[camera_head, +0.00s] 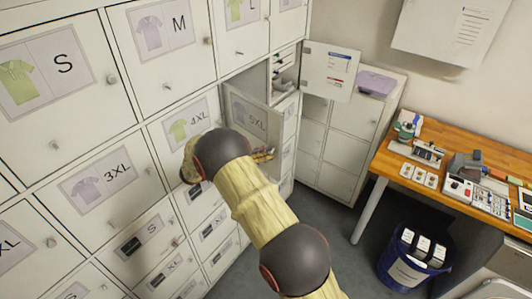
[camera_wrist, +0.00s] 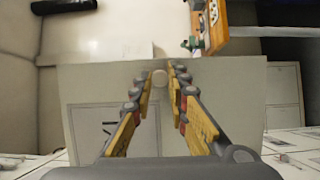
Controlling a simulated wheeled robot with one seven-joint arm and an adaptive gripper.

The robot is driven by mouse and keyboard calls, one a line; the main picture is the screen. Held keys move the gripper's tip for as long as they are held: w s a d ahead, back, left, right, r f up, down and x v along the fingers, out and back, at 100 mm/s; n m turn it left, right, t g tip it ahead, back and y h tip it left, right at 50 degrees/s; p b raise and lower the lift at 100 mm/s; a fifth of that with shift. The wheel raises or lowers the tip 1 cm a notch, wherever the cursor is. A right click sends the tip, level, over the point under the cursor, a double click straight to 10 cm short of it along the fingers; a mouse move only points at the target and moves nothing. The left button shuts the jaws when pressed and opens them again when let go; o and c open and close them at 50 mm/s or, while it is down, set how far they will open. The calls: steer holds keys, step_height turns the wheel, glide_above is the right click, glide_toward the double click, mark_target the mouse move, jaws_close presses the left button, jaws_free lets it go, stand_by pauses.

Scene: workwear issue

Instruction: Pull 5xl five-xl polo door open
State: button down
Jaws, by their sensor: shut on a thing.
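The 5XL door (camera_head: 240,108) is a pale panel with a shirt picture and size label. It stands partly open, its top edge angled out from the cabinet front, with a dark gap behind it. In the wrist view the door (camera_wrist: 85,85) fills the middle, its label upside down and partly covered by a finger. Its round knob (camera_wrist: 160,77) sits between the fingertips of my gripper (camera_wrist: 157,72), which is shut on it. In the head view my gripper (camera_head: 263,154) is at the door's lower front, mostly hidden behind my arm.
The 4XL door (camera_head: 208,120) is closed beside it, as are the M door (camera_head: 178,65) and 3XL door (camera_head: 130,190). A white panel with a notice (camera_head: 315,62) stands at the right. A wooden bench (camera_head: 385,163) and blue bin (camera_head: 385,270) stand farther right; grey floor lies between.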

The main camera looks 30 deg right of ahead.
steer(key=c, duration=1.7)
jaws_free()
steer(key=shift+w, duration=0.1)
steer(key=a, duration=0.4)
steer(key=w+a, duration=0.1)
steer(key=a, duration=0.6)
steer(key=shift+w+a+f, duration=0.1)
steer(key=shift+w+a, duration=0.3)
